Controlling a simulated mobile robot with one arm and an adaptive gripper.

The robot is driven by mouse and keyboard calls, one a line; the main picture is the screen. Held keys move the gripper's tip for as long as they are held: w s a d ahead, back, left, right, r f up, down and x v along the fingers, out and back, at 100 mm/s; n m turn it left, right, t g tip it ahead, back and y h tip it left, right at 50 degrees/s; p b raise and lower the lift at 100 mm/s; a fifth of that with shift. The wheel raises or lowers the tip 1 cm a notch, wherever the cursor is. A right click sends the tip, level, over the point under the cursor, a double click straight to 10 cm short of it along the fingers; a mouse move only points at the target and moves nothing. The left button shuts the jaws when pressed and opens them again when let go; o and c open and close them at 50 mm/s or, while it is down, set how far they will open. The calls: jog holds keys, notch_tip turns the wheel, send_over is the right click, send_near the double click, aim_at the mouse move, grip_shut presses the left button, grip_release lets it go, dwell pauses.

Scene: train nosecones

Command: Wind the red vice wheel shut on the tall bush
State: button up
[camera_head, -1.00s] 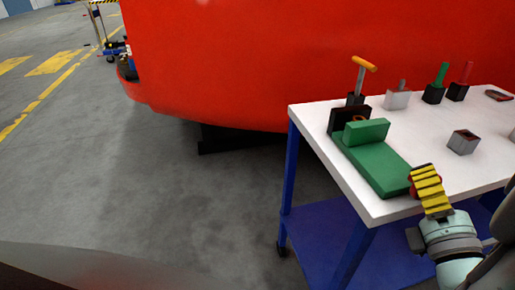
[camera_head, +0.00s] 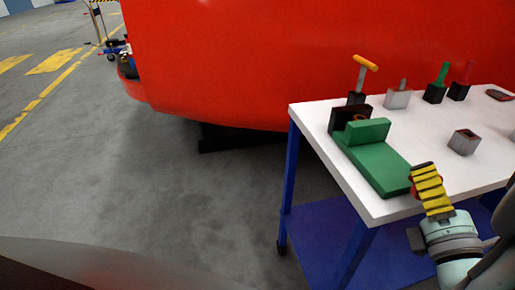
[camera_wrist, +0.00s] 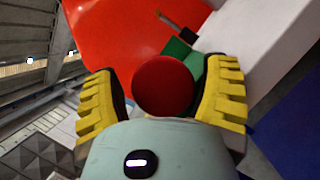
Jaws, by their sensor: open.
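The green vice (camera_head: 382,165) lies along the left edge of the white table top, with its raised green jaw block and a dark plate at the far end. A brown-orange ring (camera_head: 359,118), perhaps the bush, shows only in part between them. The red vice wheel (camera_head: 413,186) is at the near end, mostly hidden by my gripper. In the wrist view the red wheel (camera_wrist: 164,86) sits between the yellow fingers of my gripper (camera_wrist: 164,100). The fingers are open around it, with a gap seen on the left side; contact on the right cannot be told.
A large red train nosecone (camera_head: 300,60) stands behind. Floor at the left is clear.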

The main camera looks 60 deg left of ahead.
jog(key=v, duration=0.7)
jog(key=shift+s+d, duration=0.25)
jog(key=shift+d, duration=0.05)
jog(key=shift+f, duration=0.1)
jog(key=shift+o, duration=0.2)
